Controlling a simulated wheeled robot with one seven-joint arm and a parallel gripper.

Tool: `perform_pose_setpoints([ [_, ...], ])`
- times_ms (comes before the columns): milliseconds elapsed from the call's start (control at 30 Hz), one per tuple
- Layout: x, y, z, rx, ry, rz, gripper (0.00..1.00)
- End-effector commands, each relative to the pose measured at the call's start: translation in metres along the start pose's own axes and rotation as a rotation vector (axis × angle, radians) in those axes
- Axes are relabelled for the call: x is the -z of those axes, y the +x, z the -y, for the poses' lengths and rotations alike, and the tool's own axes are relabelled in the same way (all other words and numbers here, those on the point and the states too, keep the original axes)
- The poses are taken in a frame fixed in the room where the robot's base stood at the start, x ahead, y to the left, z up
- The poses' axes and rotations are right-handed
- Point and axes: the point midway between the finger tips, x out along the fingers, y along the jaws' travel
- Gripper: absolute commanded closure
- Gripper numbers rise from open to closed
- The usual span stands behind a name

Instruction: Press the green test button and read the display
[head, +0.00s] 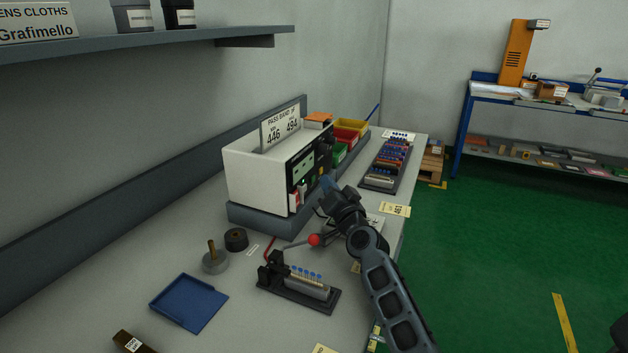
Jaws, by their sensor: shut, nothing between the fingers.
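A white test instrument (262,178) stands on a dark base on the bench, its dark front panel facing right. Its display (303,166) is a pale green screen seen at a steep angle; I cannot read any figures on it. A small green spot (304,182) below the display looks like the green test button, but it is too small to be sure. My gripper (327,185) is shut and empty, just in front of the right part of the panel. I cannot tell whether its tips touch the panel. The gripper and arm hide part of the instrument's lower right front.
A sign (281,127) reading PASS BAND 446 494 stands on the instrument. A fixture with a red-knobbed lever (314,240), a blue tray (188,303) and a dark roll (236,239) lie nearer. Coloured bins (350,128) and a component rack (386,163) stand beyond.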

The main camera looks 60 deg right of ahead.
Motion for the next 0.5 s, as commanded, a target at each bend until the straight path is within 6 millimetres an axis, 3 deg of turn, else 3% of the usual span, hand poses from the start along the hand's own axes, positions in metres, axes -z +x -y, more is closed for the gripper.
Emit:
perform_pose_setpoints([
  [500,-0.0041,0.0059,0.0042,-0.001,0.000,0.000,1.00],
])
